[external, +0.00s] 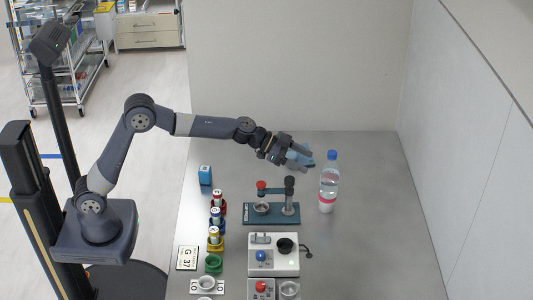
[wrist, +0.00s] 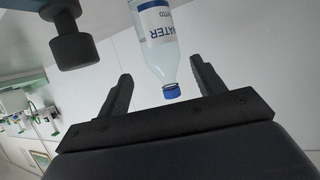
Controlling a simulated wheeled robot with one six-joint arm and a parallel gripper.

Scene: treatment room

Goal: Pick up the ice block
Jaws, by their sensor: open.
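A small blue block (external: 205,175) with a pale mark stands upright on the left part of the grey table in the external view; it looks like the ice block, though its label is too small to read. My gripper (external: 308,160) is above the table, well to the right of the block, close to the bottle. In the wrist view my gripper (wrist: 160,75) has its two black fingers spread, with nothing held between them. The block cannot be made out in the wrist view.
A water bottle (external: 328,185) with a blue cap stands right of my gripper; it appears upside down in the wrist view (wrist: 156,45). A teal stand (external: 272,214) with knobs, several coloured holders and a white device (external: 287,262) fill the front. The table's right side is clear.

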